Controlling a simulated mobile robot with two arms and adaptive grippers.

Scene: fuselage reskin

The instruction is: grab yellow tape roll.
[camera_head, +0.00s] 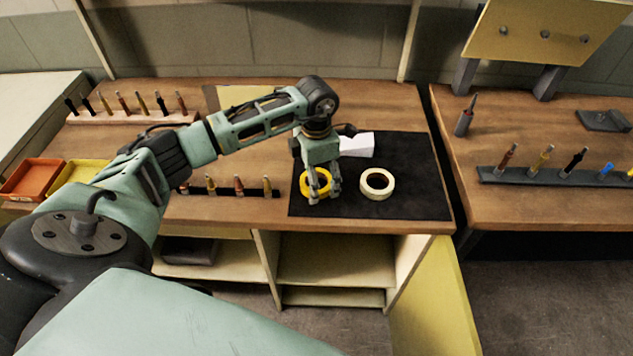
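The yellow tape roll (326,187) lies flat on the black mat (421,187), near the mat's left front. My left gripper (322,200) points down right over the roll, with its fingers at the ring and covering part of it. I cannot tell whether the fingers touch or grip the roll. A cream tape roll (377,184) lies on the mat just to the right, apart from the gripper. My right gripper is not in view.
A white object (357,145) sits behind the gripper. Tool racks (130,117) stand on the wooden bench, with orange (32,178) and yellow bins at left. The mat's right side is clear. A second bench (540,210) stands at right across a gap.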

